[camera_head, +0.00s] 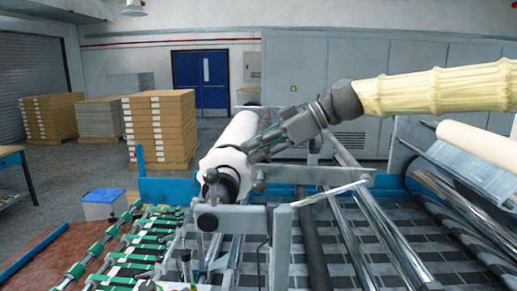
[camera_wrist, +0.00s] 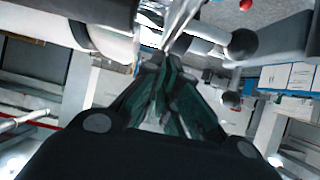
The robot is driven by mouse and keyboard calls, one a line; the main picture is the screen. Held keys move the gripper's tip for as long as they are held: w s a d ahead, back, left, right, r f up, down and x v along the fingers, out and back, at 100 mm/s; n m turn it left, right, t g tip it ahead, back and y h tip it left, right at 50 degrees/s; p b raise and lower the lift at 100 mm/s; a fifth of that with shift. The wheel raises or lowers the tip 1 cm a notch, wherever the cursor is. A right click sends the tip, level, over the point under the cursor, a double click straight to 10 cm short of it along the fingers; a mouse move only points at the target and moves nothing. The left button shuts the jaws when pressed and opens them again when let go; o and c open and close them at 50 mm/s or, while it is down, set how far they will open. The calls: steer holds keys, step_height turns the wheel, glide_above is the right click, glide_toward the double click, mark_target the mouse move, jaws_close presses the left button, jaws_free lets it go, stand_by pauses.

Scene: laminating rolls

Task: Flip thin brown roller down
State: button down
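My gripper (camera_head: 250,148) reaches in from the right and is beside the near end of a large white roll (camera_head: 238,133). In the wrist view its dark fingers (camera_wrist: 164,62) run close together at the tips, near a shiny metal bar (camera_wrist: 184,22). I cannot tell whether the bar is between them. Dark ball knobs stand close by, one (camera_head: 259,186) just below the gripper and one (camera_wrist: 243,45) right of the fingertips. A tan roller (camera_head: 478,143) lies at the far right, under my arm and away from the gripper. I cannot tell whether it is the thin brown roller.
Shiny metal rollers (camera_head: 385,238) and a dark bar (camera_head: 312,245) cross the machine at the front right. A green-wheeled conveyor (camera_head: 130,245) is at the front left, beside a blue-topped box (camera_head: 102,204). Stacked brown boxes (camera_head: 160,125) stand behind on open floor.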

steer(key=shift+s+f, duration=0.2)
steer(key=shift+f, duration=0.6)
steer(key=r, duration=0.1)
steer(key=r+p, duration=0.1)
steer(key=r, duration=0.1)
steer(key=r+p, duration=0.1)
steer(key=r, duration=0.1)
steer(key=shift+w+r, duration=0.25)
steer(key=shift+w, duration=0.05)
steer(key=a+r+b+v, duration=0.1)
steer(key=b+v, duration=0.3)
steer(key=v, duration=0.6)
steer(key=shift+r, duration=0.45)
